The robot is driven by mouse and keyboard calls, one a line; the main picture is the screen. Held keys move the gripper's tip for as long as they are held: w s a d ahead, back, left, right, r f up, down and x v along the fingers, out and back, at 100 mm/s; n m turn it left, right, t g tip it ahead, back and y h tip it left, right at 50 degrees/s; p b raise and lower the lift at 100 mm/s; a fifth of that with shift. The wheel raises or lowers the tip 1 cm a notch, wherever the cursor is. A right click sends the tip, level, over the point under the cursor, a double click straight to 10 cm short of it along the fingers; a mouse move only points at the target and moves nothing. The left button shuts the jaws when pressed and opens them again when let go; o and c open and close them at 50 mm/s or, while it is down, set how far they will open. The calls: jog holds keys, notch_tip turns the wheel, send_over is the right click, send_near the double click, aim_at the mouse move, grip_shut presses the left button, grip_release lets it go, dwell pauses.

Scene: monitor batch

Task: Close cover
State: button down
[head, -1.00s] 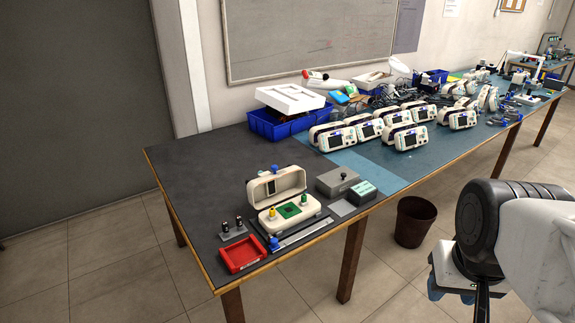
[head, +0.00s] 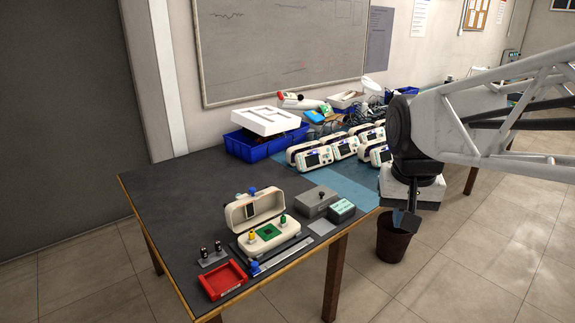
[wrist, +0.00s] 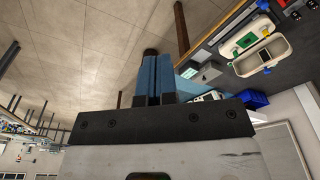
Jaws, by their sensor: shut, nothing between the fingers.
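The white device's base (head: 268,236) sits on the dark mat near the front of the table, with a green square and two yellow-and-green pegs on it. Its cover (head: 254,206) stands open, tilted up at the back, with a blue knob on top. In the wrist view the open cover (wrist: 262,58) and base (wrist: 247,36) show at upper right. My gripper (head: 402,222) is to the right of the device, beyond the table edge and near the bin, apart from the cover. Its blue fingers (wrist: 154,78) are together and empty in the wrist view.
A red tray (head: 222,280), a small peg stand (head: 213,257), a grey box (head: 315,202) and a green-topped box (head: 341,209) surround the device. Blue bins and several monitors stand behind. A brown bin (head: 393,240) is on the floor. The table's left part is clear.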

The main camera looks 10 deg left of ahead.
jog(key=w+a+r+m+g, duration=0.1)
jog(key=w+a, duration=0.6)
jog(key=w, duration=0.4)
jog(key=w+a+g+h, duration=0.1)
jog(key=w+a, duration=0.5)
jog(key=w, duration=0.6)
jog(key=w+a+r+m+g, duration=0.1)
jog(key=w+a, duration=0.6)
jog(key=w, duration=0.4)
jog(key=w+a+f+h, duration=0.1)
jog(key=w+a+f, duration=0.5)
jog(key=a, duration=0.3)
jog(key=w+a+f+m+h, duration=0.1)
jog(key=w+a+f, duration=0.5)
jog(key=a, duration=0.4)
jog(key=w+a+f+m+g, duration=0.1)
jog(key=w+a+f, duration=0.5)
jog(key=a, duration=0.3)
jog(key=shift+w+a+f+h, duration=0.15)
jog(key=shift+w+a+h, duration=0.1)
jog(key=shift+w+h, duration=0.15)
jog(key=shift+f, duration=0.1)
